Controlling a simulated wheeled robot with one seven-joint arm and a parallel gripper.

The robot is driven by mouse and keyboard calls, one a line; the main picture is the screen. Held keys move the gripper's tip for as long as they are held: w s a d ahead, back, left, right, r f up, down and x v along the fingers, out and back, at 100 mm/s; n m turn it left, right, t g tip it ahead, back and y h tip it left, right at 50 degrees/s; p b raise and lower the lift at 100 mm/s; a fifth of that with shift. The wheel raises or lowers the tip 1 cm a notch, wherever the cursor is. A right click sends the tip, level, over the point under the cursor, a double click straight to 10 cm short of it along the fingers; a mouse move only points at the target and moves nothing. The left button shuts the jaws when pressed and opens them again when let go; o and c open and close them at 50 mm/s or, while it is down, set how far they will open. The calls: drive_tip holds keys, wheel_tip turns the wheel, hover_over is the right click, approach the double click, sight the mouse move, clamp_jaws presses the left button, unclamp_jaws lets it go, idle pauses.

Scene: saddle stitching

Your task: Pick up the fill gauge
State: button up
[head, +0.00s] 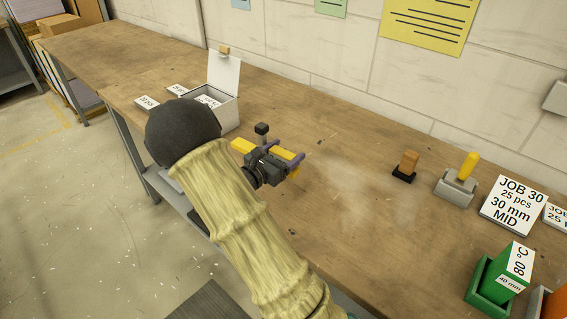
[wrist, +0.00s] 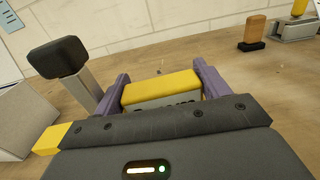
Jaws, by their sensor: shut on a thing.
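My gripper (head: 296,161) reaches over the middle of the workbench, with its two purple fingers closed on a block with a yellow top. I take this block for the fill gauge (head: 290,154). In the wrist view the gauge (wrist: 162,86) sits between the purple fingers (wrist: 164,88), with a grey lettered face below its yellow top. Its lower part is hidden behind my gripper's dark body. I cannot tell whether it touches the bench.
A black-topped grey post (head: 262,129) stands close beyond my gripper. An open white box (head: 228,112) with cards is at the left. A wooden-handled stamp (head: 407,165), a yellow-handled tool (head: 459,182), a job card (head: 513,205) and a green holder (head: 484,290) are at the right. The bench (head: 345,205) between is clear.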

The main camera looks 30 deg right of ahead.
drive_tip(key=shift+r, duration=2.3)
